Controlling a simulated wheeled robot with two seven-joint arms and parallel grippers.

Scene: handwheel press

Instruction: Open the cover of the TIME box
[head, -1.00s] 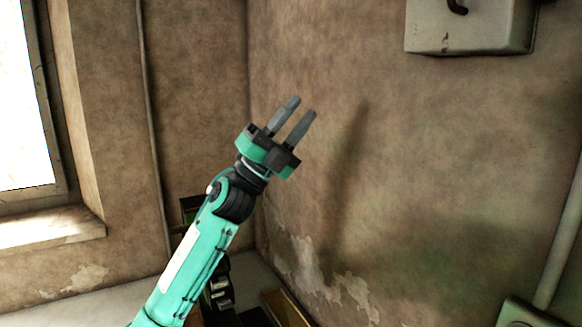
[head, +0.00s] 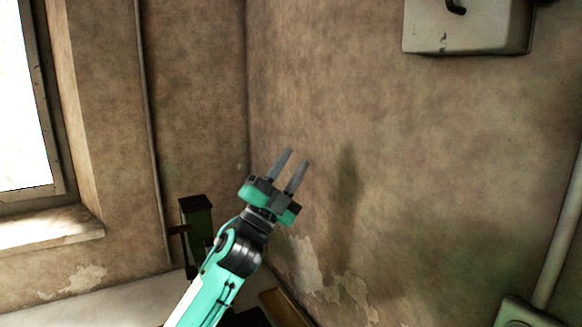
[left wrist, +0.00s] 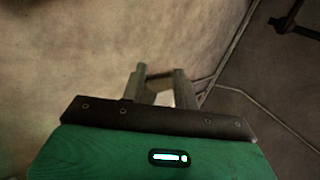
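My left gripper (head: 296,156) is in the middle of the head view, pointing up and slightly right, with its two grey fingers apart and nothing between them. The left wrist view also shows the spread fingers (left wrist: 160,88), with wall beyond. A grey metal box (head: 467,27) with a dark curved handle is on the wall at the top right, cut off by the upper edge. A pale green-grey box (head: 527,314) is partly in view at the lower right corner. No TIME lettering is legible on either one. My left gripper is apart from both. My right gripper is out of view.
A window (head: 22,110) with a sill (head: 48,228) is on the left. A thin pipe (head: 152,130) runs down the wall near it, and another pipe (head: 562,235) is at the right. A dark green object (head: 197,222) stands behind my left arm.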

